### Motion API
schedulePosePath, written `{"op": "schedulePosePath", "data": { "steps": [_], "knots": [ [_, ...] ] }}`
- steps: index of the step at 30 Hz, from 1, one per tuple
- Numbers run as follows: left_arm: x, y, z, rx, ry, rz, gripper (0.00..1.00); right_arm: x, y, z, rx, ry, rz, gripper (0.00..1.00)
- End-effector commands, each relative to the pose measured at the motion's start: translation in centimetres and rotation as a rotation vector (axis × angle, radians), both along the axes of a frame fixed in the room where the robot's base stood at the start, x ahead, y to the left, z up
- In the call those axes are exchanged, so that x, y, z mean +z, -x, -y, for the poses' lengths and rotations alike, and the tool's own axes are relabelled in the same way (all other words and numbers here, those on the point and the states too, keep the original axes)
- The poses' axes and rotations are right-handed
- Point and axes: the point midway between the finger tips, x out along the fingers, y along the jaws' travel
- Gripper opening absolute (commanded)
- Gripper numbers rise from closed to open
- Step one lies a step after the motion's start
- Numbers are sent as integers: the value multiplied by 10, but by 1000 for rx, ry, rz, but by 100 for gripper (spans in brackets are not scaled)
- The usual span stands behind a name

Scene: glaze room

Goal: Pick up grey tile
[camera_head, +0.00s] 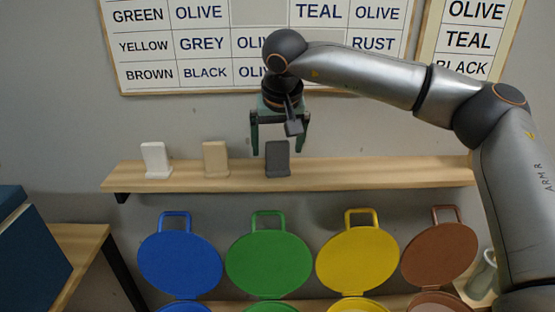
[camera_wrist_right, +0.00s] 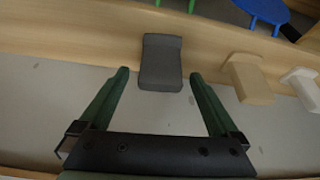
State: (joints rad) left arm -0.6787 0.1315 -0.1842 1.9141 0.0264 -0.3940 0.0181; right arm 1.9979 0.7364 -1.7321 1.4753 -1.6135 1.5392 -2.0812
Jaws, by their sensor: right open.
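The grey tile (camera_head: 278,158) stands upright in a small stand on the wooden wall shelf (camera_head: 350,173). My right gripper (camera_head: 280,150) is open above the tile, with a finger to each side of it in the head view. In the right wrist view the dark grey tile (camera_wrist_right: 161,63) lies ahead, between the lines of the two green fingertips (camera_wrist_right: 159,73). The fingers are apart from it and the space between them is empty. My left gripper is in neither view.
A beige tile (camera_head: 215,158) and a white tile (camera_head: 156,159) stand to the left on the same shelf. Blue (camera_head: 180,262), green (camera_head: 268,262), yellow (camera_head: 357,262) and brown (camera_head: 439,255) round lids stand below. A word chart (camera_head: 190,45) hangs behind. The shelf's right part is clear.

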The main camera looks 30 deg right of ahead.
Motion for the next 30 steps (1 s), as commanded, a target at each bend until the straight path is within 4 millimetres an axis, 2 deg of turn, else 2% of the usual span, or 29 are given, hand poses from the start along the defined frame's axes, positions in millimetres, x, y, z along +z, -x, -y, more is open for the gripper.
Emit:
{"op": "schedulePosePath", "data": {
  "steps": [7, 30],
  "knots": [
    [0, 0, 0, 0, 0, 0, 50, -1, -1, 0, -2, 0, 1, 95],
    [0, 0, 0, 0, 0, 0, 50, 0, 0, 0, -1, 0, 1, 9]
  ]
}}
